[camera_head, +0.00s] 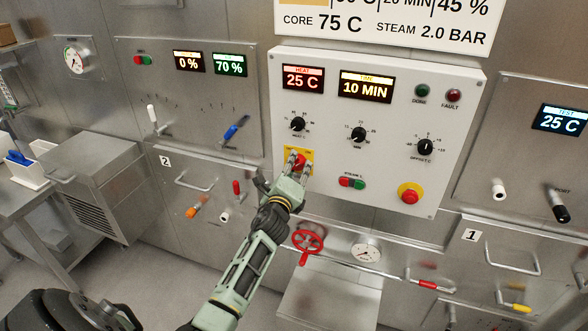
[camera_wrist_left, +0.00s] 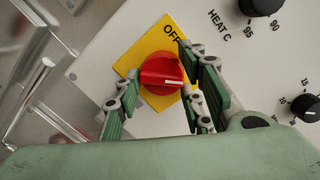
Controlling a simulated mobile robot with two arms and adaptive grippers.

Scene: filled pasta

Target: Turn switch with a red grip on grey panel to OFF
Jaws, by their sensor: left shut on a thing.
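The switch with the red grip (camera_head: 300,160) sits on a yellow plate (camera_head: 289,152) at the lower left of the light grey panel (camera_head: 385,185). In the left wrist view the red grip (camera_wrist_left: 160,72) is round with a raised bar and a white mark pointing right in the picture. The word OFF is printed on the yellow plate (camera_wrist_left: 135,55), above the grip. My left gripper (camera_head: 299,168) is shut on the red grip, with its green-padded fingers (camera_wrist_left: 163,95) on either side. Other labels around the switch are hidden or not readable. My right gripper is out of view.
Close by on the panel are black dials (camera_head: 298,124), a green and red button pair (camera_head: 352,183) and a red stop button (camera_head: 409,195). A red valve wheel (camera_head: 308,242) is below my left gripper. Several levers stick out from the wall at left.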

